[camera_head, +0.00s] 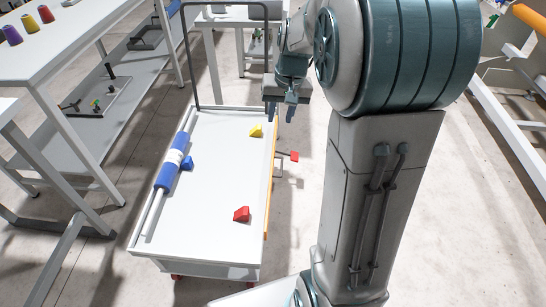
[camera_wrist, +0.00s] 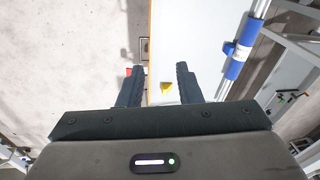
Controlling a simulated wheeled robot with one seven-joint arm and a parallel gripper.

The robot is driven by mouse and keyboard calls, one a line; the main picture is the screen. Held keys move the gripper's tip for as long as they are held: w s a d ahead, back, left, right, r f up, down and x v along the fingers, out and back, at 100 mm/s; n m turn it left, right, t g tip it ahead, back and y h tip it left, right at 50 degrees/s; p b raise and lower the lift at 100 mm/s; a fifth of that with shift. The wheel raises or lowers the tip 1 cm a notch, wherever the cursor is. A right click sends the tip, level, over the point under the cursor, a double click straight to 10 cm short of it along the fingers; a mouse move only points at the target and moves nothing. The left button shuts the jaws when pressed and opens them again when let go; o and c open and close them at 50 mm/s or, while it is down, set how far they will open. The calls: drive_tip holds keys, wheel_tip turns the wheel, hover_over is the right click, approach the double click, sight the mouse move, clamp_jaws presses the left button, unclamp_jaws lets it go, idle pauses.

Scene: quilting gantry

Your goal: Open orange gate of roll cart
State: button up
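The white roll cart (camera_head: 215,185) stands in the middle of the head view. Its orange gate (camera_head: 270,185) runs upright along the cart's right edge, and a thin orange strip of it also shows in the wrist view (camera_wrist: 150,50). My gripper (camera_head: 281,108) is above the cart's far right corner. In the wrist view its two dark fingers (camera_wrist: 160,80) are apart with nothing between them.
A blue and white roll (camera_head: 174,161) lies along the cart's left side. A dark handle bar (camera_head: 187,55) rises at the far end.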

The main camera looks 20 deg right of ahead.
drive_tip(key=w+d+f+m+b, duration=0.1)
drive_tip(key=w+d+f+b, duration=0.25)
drive_tip(key=f, duration=0.55)
drive_tip(key=w+d+f+b, duration=0.2)
drive_tip(key=w+f+b, duration=0.25)
drive_tip(key=f, duration=0.35)
drive_tip(key=w+d+f+m+b, duration=0.1)
drive_tip(key=w+d+f+b, duration=0.3)
drive_tip(key=f, duration=0.5)
drive_tip(key=shift+g+y, duration=0.3)
drive_tip(key=shift+g, duration=0.1)
drive_tip(key=a+f+b, duration=0.1)
drive_tip(key=f, duration=0.3)
drive_tip(key=w+a+f+b, duration=0.1)
drive_tip(key=f+b, duration=0.1)
drive_tip(key=f, duration=0.3)
drive_tip(key=w+f+b, duration=0.1)
drive_tip(key=f, duration=0.3)
drive_tip(key=shift+a+f+b, duration=0.25)
drive_tip(key=shift+a+b, duration=0.05)
drive_tip(key=shift+a, duration=0.1)
clamp_jaws()
